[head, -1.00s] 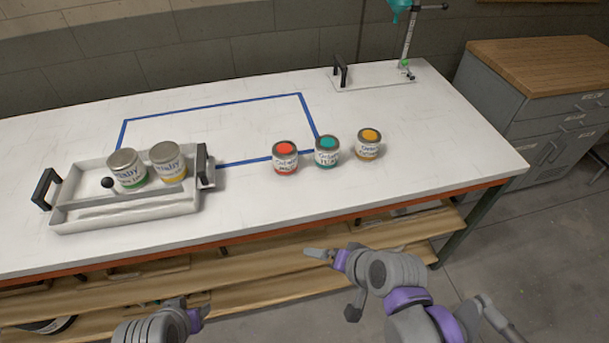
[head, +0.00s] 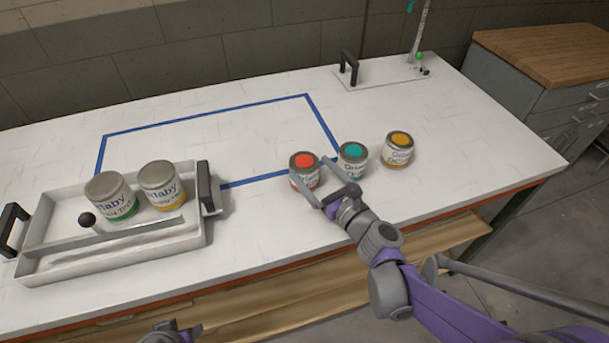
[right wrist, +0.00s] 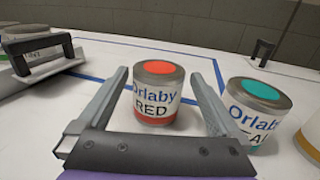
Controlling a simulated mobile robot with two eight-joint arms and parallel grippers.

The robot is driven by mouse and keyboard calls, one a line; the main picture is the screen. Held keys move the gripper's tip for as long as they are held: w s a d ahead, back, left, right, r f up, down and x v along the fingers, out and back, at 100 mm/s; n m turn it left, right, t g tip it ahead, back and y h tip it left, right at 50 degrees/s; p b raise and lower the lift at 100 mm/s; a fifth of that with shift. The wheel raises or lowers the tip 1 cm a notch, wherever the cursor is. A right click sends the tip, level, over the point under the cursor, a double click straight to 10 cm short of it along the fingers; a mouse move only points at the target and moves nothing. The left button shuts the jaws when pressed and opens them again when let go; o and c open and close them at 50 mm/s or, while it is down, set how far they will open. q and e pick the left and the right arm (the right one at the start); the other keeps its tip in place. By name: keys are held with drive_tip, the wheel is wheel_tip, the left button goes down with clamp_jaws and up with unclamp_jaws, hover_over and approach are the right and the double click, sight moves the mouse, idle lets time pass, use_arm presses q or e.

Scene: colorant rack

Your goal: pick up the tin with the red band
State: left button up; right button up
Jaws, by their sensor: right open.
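The tin with the red band (head: 304,171) stands upright on the white table, with a red spot on its lid. In the right wrist view the tin (right wrist: 157,93) shows its label "Orlaby RED" and a red band at its base. My right gripper (head: 313,172) is open, with one finger on each side of this tin. In the right wrist view its fingers (right wrist: 160,95) flank the tin with gaps on both sides. Part of my left arm (head: 172,332) shows at the bottom edge; its fingertips cannot be made out clearly.
A teal tin (head: 352,160) stands close to the right of the red tin, near the right finger. An orange tin (head: 397,150) stands farther right. A grey tray (head: 110,262) with black handles holds two tins at left. Blue tape (head: 205,115) outlines clear table behind.

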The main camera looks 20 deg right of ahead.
sight(312, 180)
wheel_tip(312, 180, down, 4)
drive_tip(key=shift+w+r+b, duration=0.1)
drive_tip(key=shift+r+b, duration=0.1)
drive_tip(key=shift+b, duration=0.3)
drive_tip(key=shift+w+a+r, duration=0.15)
drive_tip(key=shift+w+a, duration=0.1)
drive_tip(key=shift+w, duration=0.25)
drive_tip(key=x, duration=0.6)
drive_tip(key=shift+w, duration=0.25)
drive_tip(key=c, duration=1.2)
